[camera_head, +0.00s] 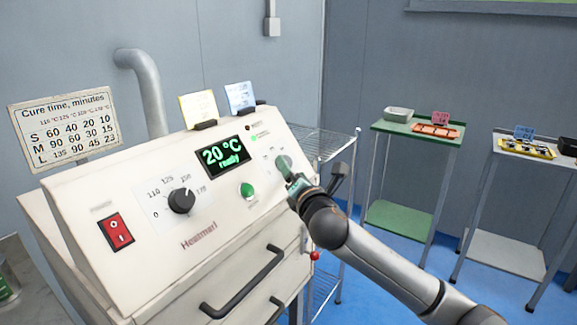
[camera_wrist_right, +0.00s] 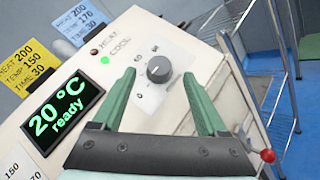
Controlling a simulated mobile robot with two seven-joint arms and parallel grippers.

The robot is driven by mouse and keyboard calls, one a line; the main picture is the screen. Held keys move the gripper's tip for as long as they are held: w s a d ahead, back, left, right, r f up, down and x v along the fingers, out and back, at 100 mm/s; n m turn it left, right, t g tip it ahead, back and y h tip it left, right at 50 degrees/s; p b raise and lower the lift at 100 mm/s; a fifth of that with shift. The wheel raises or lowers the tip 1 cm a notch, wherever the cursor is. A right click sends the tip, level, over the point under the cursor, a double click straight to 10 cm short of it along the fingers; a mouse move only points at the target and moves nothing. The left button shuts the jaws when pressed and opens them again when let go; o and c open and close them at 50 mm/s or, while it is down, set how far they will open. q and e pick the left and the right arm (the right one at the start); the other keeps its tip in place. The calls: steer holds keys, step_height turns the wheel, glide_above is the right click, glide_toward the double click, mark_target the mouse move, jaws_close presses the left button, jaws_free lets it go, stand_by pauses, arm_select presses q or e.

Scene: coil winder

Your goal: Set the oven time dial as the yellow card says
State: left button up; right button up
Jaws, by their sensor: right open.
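The yellow card (camera_head: 198,108) stands on top of the cream oven (camera_head: 125,269). In the wrist view the yellow card (camera_wrist_right: 30,70) reads HEAT 200, TEMP 150, TIME 30. The time dial (camera_wrist_right: 159,69) is a dark grey round knob on the oven's slanted panel, with small numbers around it. I cannot tell its setting. My right gripper (camera_head: 287,172) is at the panel's right end and hides most of that dial in the head view. In the wrist view its green fingers (camera_wrist_right: 163,100) are open, one on each side of the dial, with visible gaps. My left gripper is not in view.
The display (camera_head: 222,155) reads 20 °C, ready. The temperature dial (camera_head: 182,200), red switch (camera_head: 115,232) and green button (camera_head: 247,190) share the panel. A blue card (camera_head: 240,97) stands beside the yellow one. A wire rack (camera_head: 322,143) stands close at right; a cure-time chart (camera_head: 65,127) is at left.

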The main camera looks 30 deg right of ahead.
steer(key=shift+x, duration=1.95)
jaws_close()
